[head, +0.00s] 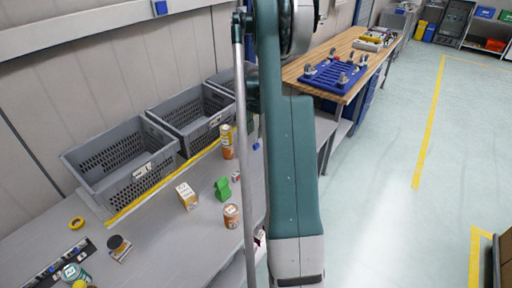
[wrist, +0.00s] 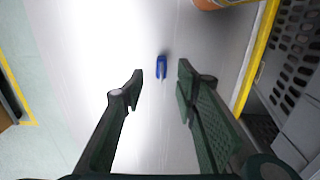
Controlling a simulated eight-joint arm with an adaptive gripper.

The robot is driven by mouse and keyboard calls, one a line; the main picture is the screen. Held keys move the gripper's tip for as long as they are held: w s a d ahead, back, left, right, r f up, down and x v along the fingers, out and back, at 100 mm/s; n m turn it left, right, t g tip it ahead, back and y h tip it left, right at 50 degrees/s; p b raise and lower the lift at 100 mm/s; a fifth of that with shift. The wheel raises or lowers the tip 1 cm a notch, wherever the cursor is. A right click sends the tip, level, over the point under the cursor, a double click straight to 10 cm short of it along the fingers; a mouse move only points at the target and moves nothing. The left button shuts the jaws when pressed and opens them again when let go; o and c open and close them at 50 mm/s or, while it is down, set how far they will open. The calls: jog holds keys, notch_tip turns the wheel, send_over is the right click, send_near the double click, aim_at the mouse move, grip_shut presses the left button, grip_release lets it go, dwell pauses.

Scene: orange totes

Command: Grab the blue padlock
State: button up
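The blue padlock (wrist: 161,67) lies on the grey table top in the wrist view, small and narrow. It appears between the two fingertips of my gripper (wrist: 160,72), which is open and empty. The padlock looks farther from the camera than the fingertips, so the gripper seems to be above it, but the height is hard to tell. In the head view a small blue bit, likely the padlock (head: 256,146), shows beside my arm. My arm hides the gripper in that view.
An orange can (head: 227,142) stands near the padlock, also at the wrist view's top edge (wrist: 210,4). Grey crates (head: 125,160) line the back behind a yellow strip. A green object (head: 222,188), a carton (head: 187,196) and another can (head: 231,216) stand on the table.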

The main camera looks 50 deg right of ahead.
aim_at(255, 145)
jog(key=shift+f, duration=1)
jog(key=shift+f, duration=0.1)
jog(key=shift+f, duration=1.2)
jog(key=shift+w+a+f, duration=0.1)
jog(key=shift+w+f, duration=0.05)
jog(key=shift+f, duration=2.45)
jog(key=shift+c, duration=0.5)
grip_shut()
